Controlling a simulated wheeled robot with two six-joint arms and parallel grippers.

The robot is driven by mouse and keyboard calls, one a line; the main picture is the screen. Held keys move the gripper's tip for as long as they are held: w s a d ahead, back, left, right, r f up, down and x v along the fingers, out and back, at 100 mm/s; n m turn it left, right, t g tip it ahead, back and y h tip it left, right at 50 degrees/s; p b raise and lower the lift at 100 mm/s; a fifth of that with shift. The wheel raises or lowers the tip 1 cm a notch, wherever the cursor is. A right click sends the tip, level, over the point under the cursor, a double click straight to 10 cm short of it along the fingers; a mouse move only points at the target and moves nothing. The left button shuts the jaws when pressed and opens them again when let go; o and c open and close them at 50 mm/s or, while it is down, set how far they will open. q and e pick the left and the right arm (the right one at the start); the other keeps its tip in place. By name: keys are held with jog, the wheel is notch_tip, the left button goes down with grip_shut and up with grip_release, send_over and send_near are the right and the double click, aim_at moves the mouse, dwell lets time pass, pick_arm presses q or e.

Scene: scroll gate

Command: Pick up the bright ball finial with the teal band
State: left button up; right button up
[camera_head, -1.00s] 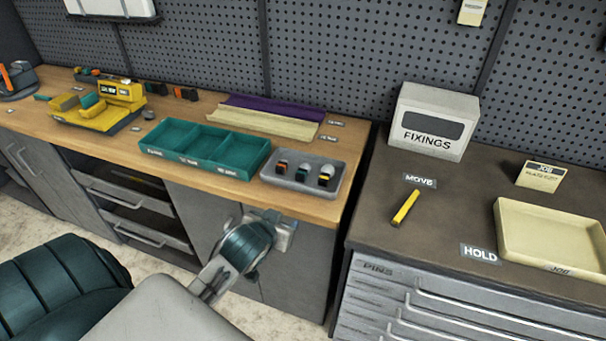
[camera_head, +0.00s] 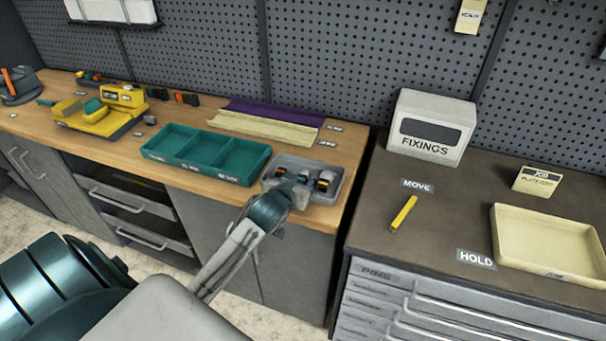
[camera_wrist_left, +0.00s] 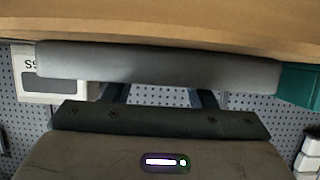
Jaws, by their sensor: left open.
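Small finials stand in the grey tray (camera_head: 333,194) on the wooden bench. One with an orange band (camera_head: 281,171) is at the left. The middle one (camera_head: 303,177), which shows some teal, is partly hidden by my gripper; its ball shape is too small to make out. One with a yellow band (camera_head: 323,182) is at the right. My left gripper (camera_head: 291,181) is open at the tray's front edge, close to the left and middle finials. In the left wrist view the tray's grey side (camera_wrist_left: 160,65) lies across the picture ahead of the fingers (camera_wrist_left: 165,95). My right gripper is not in view.
A teal compartment tray (camera_head: 205,150) stands left of the grey tray. A FIXINGS box (camera_head: 432,128), yellow stick (camera_head: 403,212) and cream tray (camera_head: 555,240) are on the dark cabinet at the right. A gap separates bench and cabinet.

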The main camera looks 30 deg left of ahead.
pick_arm(q)
jog(key=shift+x, duration=0.85)
grip_shut()
jog(key=shift+r, duration=0.1)
